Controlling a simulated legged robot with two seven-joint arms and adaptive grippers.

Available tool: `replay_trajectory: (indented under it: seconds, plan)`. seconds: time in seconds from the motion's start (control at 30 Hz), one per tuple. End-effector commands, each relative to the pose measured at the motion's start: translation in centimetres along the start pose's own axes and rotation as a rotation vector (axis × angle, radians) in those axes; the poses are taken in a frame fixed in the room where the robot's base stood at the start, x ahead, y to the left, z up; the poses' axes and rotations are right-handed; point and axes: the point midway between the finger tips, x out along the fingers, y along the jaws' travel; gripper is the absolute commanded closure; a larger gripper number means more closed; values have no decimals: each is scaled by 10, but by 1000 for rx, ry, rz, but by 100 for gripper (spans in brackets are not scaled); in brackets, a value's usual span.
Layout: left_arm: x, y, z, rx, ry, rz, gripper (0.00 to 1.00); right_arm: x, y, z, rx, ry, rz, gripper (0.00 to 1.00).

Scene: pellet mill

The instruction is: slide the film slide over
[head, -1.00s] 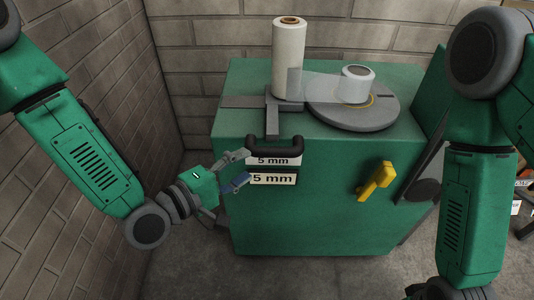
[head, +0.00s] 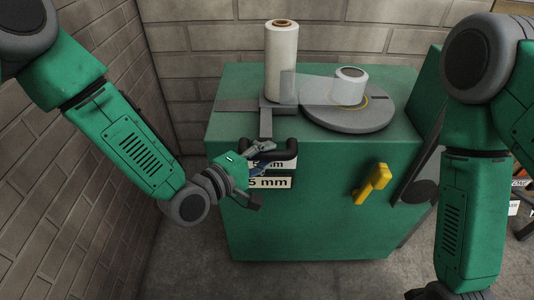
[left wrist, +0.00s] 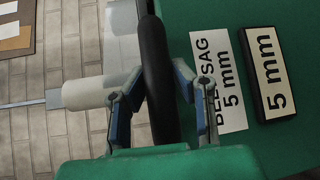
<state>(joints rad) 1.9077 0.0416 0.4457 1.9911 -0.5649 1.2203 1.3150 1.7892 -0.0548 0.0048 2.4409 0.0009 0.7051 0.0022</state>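The film slide is a grey bar (head: 265,122) on top of the green mill, with a black handle (head: 291,149) hanging at the front edge. My left gripper (head: 262,158) is at the left part of the handle. In the left wrist view the black handle (left wrist: 155,75) runs between the two fingers (left wrist: 156,88), which stand apart on either side of it, close to its surface. Whether they touch it is hard to tell. A white film roll (head: 283,62) stands upright at the slide's rear. My right gripper is mostly out of the picture at the bottom right.
A white spool (head: 349,86) sits on a grey round plate (head: 350,117), with film stretched towards the roll. Below the handle are white 5 mm labels (head: 268,183). A yellow lever (head: 373,183) sticks out of the mill's front (head: 320,220). A brick wall stands at left.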

Motion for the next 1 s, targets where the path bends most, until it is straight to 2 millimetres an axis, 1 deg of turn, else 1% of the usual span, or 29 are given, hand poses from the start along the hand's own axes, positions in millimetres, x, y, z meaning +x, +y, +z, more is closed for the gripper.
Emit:
replay_trajectory:
  seconds: [0.03, 0.13, 0.27, 0.37, 0.7, 0.8, 1.0]
  plan:
    - [0, -1, 3, -1, -7, -3, 100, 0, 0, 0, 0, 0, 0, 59]
    - [0, -2, 3, -2, -8, -3, 100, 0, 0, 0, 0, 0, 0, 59]
    - [-3, -2, 0, -3, -8, -4, 100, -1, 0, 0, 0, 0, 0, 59]
    - [-12, -1, -10, -4, -5, -5, 100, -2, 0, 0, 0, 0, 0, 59]
    - [-55, -2, -53, -6, -2, -4, 100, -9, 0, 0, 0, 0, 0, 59]
    - [-63, -2, -60, -6, -3, -6, 100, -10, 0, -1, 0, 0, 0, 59]
    - [-69, -4, -65, -5, -5, -9, 100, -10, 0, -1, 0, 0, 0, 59]
